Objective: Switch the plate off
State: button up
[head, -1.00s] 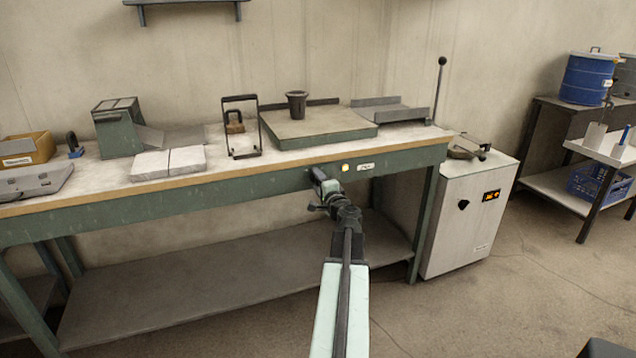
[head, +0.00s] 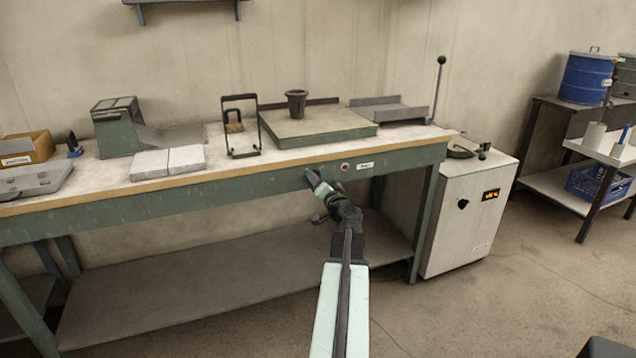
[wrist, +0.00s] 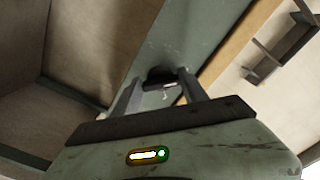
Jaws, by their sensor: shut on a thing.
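The grey-green plate (head: 330,124) lies on the bench, with a dark cup (head: 297,104) standing on it. On the bench's green front rail is a small round light (head: 345,167), now dull red, with a white label (head: 366,165) beside it. My gripper (head: 312,178) is at the rail, left of the light. In the wrist view my gripper's fingers (wrist: 160,90) are shut on a black knob (wrist: 160,73) on the rail. The knob is mostly hidden in the head view.
The bench top (head: 80,178) also holds a wire-framed stand (head: 241,127), pale slabs (head: 168,162) and a green box (head: 117,130). A white cabinet (head: 465,225) with a lit display stands to the right of the bench. The floor in front is clear.

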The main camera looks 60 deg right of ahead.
jog(key=shift+s, duration=0.1)
dwell(0.4)
jog(key=o, duration=1.1)
jog(key=v, duration=0.8)
